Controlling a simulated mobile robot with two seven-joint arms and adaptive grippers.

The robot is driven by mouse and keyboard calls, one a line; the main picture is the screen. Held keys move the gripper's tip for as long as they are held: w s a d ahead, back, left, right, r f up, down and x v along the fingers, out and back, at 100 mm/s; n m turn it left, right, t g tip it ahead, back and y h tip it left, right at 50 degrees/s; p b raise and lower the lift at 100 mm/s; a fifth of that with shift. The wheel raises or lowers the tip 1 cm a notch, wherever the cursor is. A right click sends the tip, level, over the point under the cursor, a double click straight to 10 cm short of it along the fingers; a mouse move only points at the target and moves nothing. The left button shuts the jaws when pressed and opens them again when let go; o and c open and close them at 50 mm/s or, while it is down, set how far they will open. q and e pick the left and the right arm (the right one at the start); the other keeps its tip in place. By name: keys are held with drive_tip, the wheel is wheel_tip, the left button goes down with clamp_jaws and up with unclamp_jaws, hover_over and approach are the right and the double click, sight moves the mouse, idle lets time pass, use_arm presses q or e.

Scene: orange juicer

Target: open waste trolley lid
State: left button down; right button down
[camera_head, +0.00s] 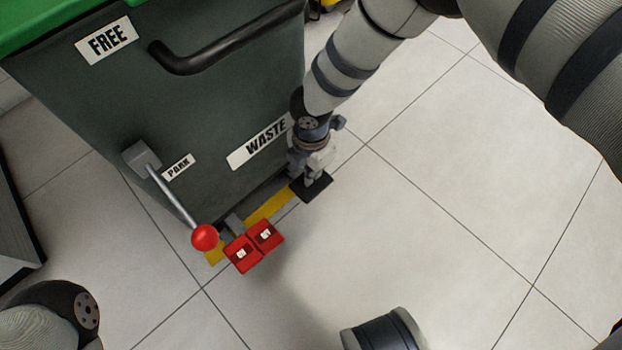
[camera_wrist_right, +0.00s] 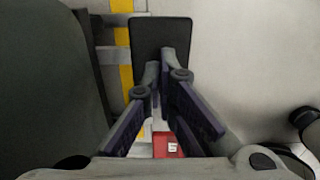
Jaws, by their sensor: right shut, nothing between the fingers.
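The waste trolley (camera_head: 215,120) is a dark grey-green bin with a green lid (camera_head: 45,20) at the top left. Only a corner of the lid shows, so I cannot tell how far open it is. A black pedal (camera_head: 318,187) sticks out low at the trolley's right front; it also shows in the right wrist view (camera_wrist_right: 160,32). My right gripper (camera_head: 311,181) points down over this pedal, shut and empty. Its fingertips (camera_wrist_right: 163,72) meet over the pedal's near part; I cannot tell if they touch it. My left gripper is not in view.
A lever with a red knob (camera_head: 204,237) and a black handle (camera_head: 205,57) project from the trolley's front. Tiled floor (camera_head: 450,200) is clear to the right.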

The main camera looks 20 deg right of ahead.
drive_tip(key=shift+f+b, duration=1.05)
drive_tip(key=shift+f, duration=0.3)
drive_tip(key=shift+f+b, duration=0.7)
drive_tip(key=shift+f, duration=0.6)
drive_tip(key=shift+r, duration=0.1)
wheel_tip(320, 180, up, 3)
drive_tip(key=p, duration=0.2)
drive_tip(key=shift+p, duration=0.4)
drive_tip(key=shift+r+p, duration=1.55)
drive_tip(key=shift+r, duration=1)
drive_tip(key=shift+f, duration=0.1)
